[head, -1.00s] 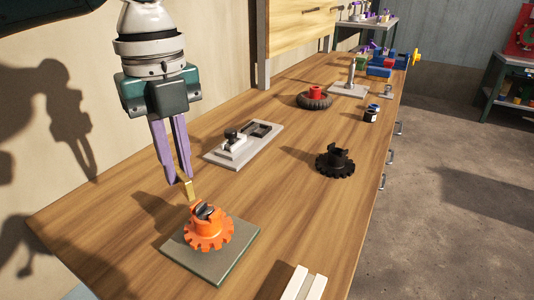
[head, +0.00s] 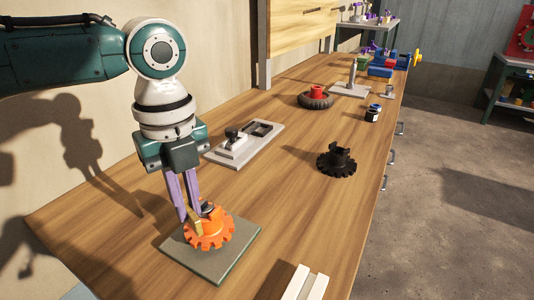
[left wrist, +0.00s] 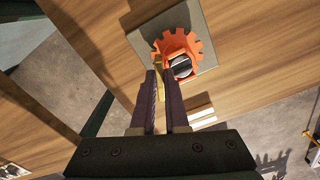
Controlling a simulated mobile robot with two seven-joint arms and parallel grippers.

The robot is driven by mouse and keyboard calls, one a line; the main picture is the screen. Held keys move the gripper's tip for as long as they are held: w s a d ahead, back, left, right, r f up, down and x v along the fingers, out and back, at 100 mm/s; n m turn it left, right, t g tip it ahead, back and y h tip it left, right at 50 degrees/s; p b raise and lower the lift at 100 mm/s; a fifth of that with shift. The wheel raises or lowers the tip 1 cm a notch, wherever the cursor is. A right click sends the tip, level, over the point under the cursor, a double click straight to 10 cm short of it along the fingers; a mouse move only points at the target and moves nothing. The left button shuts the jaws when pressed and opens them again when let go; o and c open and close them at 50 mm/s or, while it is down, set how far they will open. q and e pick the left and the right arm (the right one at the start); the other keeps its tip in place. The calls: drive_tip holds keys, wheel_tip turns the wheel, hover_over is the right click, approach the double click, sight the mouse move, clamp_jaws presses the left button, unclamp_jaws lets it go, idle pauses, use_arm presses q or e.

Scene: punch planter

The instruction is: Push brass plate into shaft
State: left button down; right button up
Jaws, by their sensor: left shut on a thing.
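My left gripper (head: 189,213) points down with its purple fingers shut on the small brass plate (head: 197,226). The plate is at the left side of the orange toothed part (head: 212,240), close to its hub; I cannot tell whether they touch. The left wrist view also shows the plate (left wrist: 158,62) at the fingertips, beside the orange part (left wrist: 195,48). The dark and grey shaft (head: 208,208) sits inside the orange hub, and it shows in the left wrist view (left wrist: 181,66) too. Its slot is not clear to see. My right gripper is not in view.
The orange part stands on a grey-green square plate (head: 238,247). A black toothed part (head: 336,163), a grey fixture (head: 250,140) and a black wheel with a red hub (head: 315,98) stand farther back. A white grooved block (head: 305,284) is at the front edge. Bare wood lies between them.

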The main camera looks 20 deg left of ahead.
sight(188, 207)
use_arm(q)
drive_tip(key=shift+a+f, duration=0.1)
drive_tip(key=shift+f, duration=0.3)
drive_tip(key=c, duration=1.1)
unclamp_jaws()
drive_tip(key=shift+s, duration=0.1)
drive_tip(key=shift+o, duration=0.9)
drive_tip(key=shift+r, duration=0.15)
wheel_tip(188, 207, up, 13)
drive_tip(key=p, duration=0.1)
drive_tip(key=s+d+f+n+t+h, duration=0.2)
drive_tip(key=s+d+f+n, duration=0.55)
drive_tip(key=d+f, duration=0.35)
drive_tip(key=s+a+n+t+y, duration=0.1)
drive_tip(key=s+a+n, duration=0.3)
drive_tip(key=s+n, duration=0.6)
drive_tip(key=n, duration=0.4)
drive_tip(key=shift+s+f+t+y, duration=0.25)
drive_tip(key=shift+f+t+y, duration=0.05)
drive_tip(key=shift+f+y, duration=0.1)
drive_tip(key=shift+r, duration=0.1)
